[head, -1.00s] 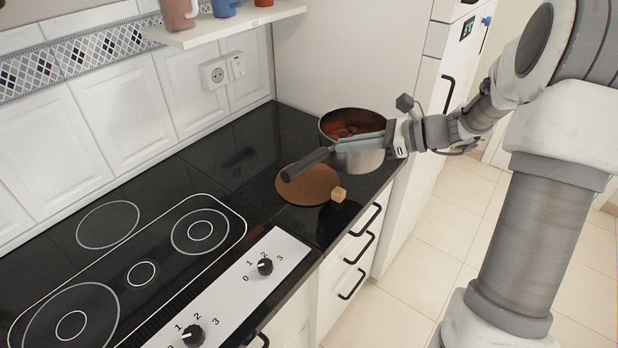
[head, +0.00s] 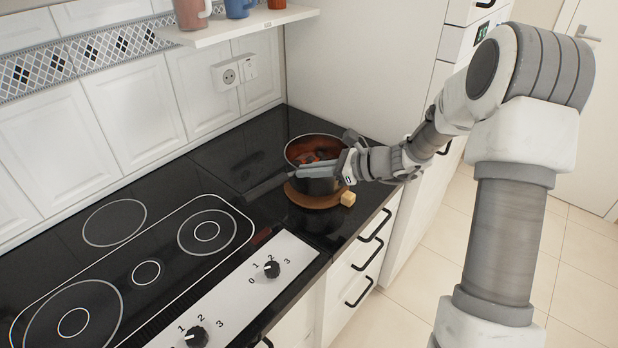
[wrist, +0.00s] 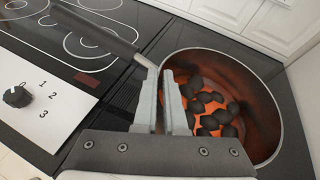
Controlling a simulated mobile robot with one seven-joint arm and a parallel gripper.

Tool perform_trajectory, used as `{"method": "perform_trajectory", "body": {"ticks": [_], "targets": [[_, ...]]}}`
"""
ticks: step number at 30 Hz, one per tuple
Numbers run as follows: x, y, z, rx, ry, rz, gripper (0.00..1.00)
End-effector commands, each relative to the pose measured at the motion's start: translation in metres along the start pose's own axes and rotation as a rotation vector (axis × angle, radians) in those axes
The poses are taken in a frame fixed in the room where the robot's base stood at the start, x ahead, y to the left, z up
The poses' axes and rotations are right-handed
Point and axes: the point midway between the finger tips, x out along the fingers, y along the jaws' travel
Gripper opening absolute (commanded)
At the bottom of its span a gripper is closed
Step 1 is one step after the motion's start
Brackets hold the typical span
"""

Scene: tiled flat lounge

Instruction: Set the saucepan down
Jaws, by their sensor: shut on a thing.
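The saucepan (head: 304,152) is a steel pot with a reddish-brown inside and a dark handle (head: 268,184). It is upright at or just over the round brown mat (head: 318,201) on the black counter. I cannot tell whether its base touches the mat. In the wrist view the saucepan (wrist: 262,92) holds several dark lumps in an orange-red content. My gripper (head: 312,172) is shut on the saucepan's handle close to the pot wall; the gripper also shows in the wrist view (wrist: 172,100).
A shelf (head: 240,24) with mugs hangs above. The counter behind the saucepan is clear.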

Motion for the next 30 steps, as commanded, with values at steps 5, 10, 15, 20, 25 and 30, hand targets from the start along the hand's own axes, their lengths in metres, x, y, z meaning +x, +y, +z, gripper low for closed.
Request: {"method": "perform_trajectory", "body": {"ticks": [5, 10, 15, 20, 25, 30], "targets": [[0.007, 0.002, -0.016, -0.003, -0.004, 0.001, 0.0], [0.007, 0.001, -0.015, -0.005, -0.004, 0.0, 0.0], [0.008, 0.002, -0.018, -0.005, -0.004, 0.0, 0.0], [0.008, 0.002, -0.02, 0.0, 0.001, 0.001, 0.35], [0.008, 0.002, -0.02, 0.0, 0.001, 0.001, 0.38], [0.007, 0.002, -0.018, 0.0, 0.001, 0.001, 0.38]]}}
